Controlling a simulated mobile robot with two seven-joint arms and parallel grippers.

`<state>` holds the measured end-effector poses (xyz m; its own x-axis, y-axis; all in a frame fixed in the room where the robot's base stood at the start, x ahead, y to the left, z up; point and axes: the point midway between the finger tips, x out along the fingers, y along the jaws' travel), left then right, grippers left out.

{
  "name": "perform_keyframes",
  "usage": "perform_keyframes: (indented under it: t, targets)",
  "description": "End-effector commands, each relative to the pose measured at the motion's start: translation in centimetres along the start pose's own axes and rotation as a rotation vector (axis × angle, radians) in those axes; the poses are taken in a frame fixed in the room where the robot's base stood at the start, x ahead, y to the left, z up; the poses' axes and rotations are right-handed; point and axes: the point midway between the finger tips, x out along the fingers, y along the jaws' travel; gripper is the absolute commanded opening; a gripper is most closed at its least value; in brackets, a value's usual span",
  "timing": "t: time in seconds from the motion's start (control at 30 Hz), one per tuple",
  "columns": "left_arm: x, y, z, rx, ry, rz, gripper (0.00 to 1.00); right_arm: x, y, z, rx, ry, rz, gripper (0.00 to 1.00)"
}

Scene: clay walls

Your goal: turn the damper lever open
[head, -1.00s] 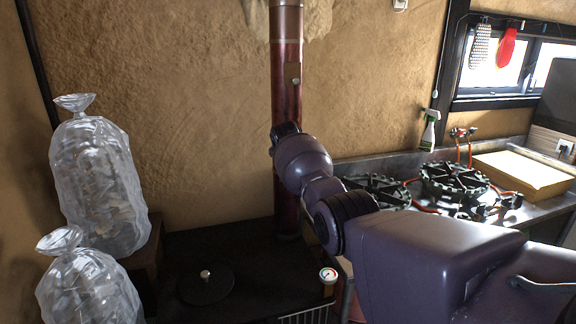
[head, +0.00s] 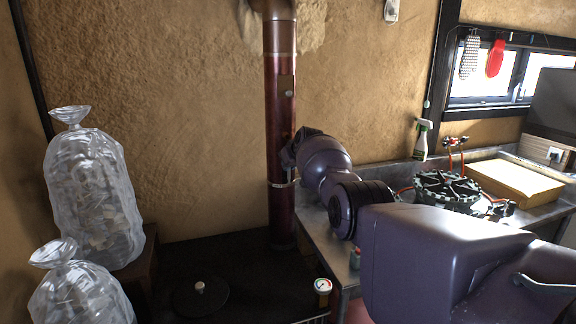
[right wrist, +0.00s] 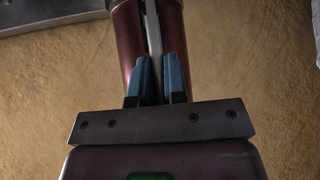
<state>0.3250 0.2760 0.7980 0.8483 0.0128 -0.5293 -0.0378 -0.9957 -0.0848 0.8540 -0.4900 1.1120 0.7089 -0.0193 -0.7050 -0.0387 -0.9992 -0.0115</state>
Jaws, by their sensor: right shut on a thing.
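The dark red stove pipe (head: 280,112) stands upright against the clay wall in the head view. A pale, narrow lever (right wrist: 152,32) runs along the front of the pipe in the right wrist view. My right gripper (right wrist: 158,72) has its blue fingers closed on this lever, one on each side. In the head view my right gripper (head: 291,156) is at the pipe's right edge, just above a metal band on the pipe. The wrist hides the lever there. My left gripper is not in view.
A black stove top (head: 235,275) with a round lid (head: 200,296) and a gauge (head: 323,286) lies below. Two clear filled bags (head: 92,195) stand at left.

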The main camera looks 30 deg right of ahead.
Motion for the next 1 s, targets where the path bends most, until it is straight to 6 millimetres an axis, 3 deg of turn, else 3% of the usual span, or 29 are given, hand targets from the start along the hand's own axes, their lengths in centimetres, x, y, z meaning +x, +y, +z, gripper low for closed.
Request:
perform_keyframes:
  t: [0.33,0.37,0.5,0.8,1.0]
  targets:
    - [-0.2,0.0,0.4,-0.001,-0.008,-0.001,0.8,0.0,0.0,0.0,0.006,0.001,-0.003,0.0]
    - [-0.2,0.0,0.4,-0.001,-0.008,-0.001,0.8,0.0,0.0,0.0,0.006,0.0,-0.003,0.17]
    - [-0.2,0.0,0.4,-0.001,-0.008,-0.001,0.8,0.0,0.0,0.0,0.005,0.0,-0.003,0.38]
    - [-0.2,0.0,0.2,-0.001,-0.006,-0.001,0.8,-0.1,0.0,0.0,0.003,0.001,-0.002,0.38]
    - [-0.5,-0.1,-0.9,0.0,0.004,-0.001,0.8,-1.0,0.0,-0.2,0.002,0.002,-0.001,0.38]
